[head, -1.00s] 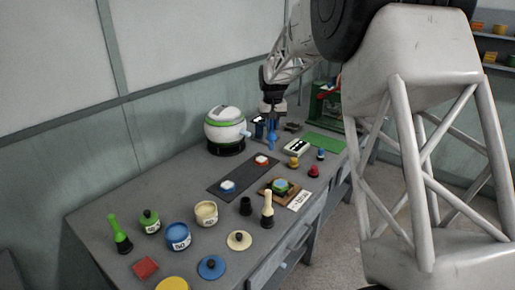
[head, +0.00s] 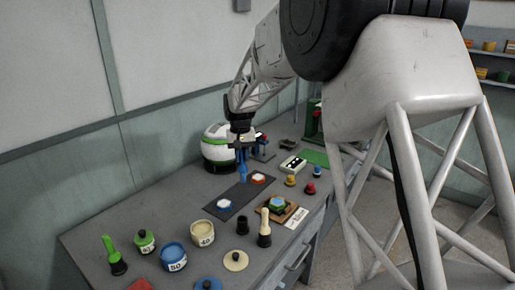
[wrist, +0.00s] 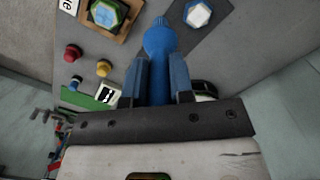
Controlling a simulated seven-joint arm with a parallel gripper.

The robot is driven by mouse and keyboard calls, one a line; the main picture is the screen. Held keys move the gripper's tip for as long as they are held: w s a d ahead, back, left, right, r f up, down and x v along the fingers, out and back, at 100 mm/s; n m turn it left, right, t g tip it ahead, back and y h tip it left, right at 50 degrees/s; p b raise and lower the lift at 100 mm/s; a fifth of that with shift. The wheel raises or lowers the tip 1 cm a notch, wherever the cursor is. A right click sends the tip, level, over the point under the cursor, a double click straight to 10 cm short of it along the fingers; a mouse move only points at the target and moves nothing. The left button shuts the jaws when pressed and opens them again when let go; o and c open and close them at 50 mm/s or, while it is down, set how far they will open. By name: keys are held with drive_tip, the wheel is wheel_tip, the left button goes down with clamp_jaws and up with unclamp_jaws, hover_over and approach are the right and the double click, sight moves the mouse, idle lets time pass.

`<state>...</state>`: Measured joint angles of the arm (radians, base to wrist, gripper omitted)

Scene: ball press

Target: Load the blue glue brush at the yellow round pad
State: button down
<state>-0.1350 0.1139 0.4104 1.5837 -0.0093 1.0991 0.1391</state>
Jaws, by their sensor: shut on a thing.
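My gripper (head: 241,152) is shut on the blue glue brush (head: 242,173), which hangs down above the dark strip (head: 225,207) in the head view. In the wrist view the blue brush (wrist: 160,42) sits between the two blue fingers of my gripper (wrist: 159,68), with its wide round end pointing away from them.
A blue pot (head: 174,256), a cream pot (head: 203,233), a green brush (head: 115,256) and a cream brush (head: 264,228) stand in front. A wooden tray (head: 296,217) lies to the right. A white-green machine (head: 216,148) stands behind.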

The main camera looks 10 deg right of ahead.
drive_tip(key=s+a+f+g, duration=0.2)
drive_tip(key=s+a+f, duration=0.1)
drive_tip(key=s+a, duration=1.5)
drive_tip(key=s+a+f, duration=0.1)
drive_tip(key=s+a, duration=0.2)
drive_tip(key=s, duration=0.6)
drive_tip(key=s+a+f+g, duration=0.1)
drive_tip(key=s+a, duration=0.3)
drive_tip(key=s, duration=0.6)
drive_tip(key=shift+s+a+f+h, duration=0.2)
drive_tip(key=shift+a+h, duration=0.1)
drive_tip(key=shift+h, duration=0.1)
drive_tip(key=shift+f, duration=0.15)
drive_tip(key=shift+f, duration=2.85)
drive_tip(key=shift+f, duration=0.75)
drive_tip(key=shift+r, duration=0.1)
wheel_tip(320, 180, up, 7)
idle(0.3)
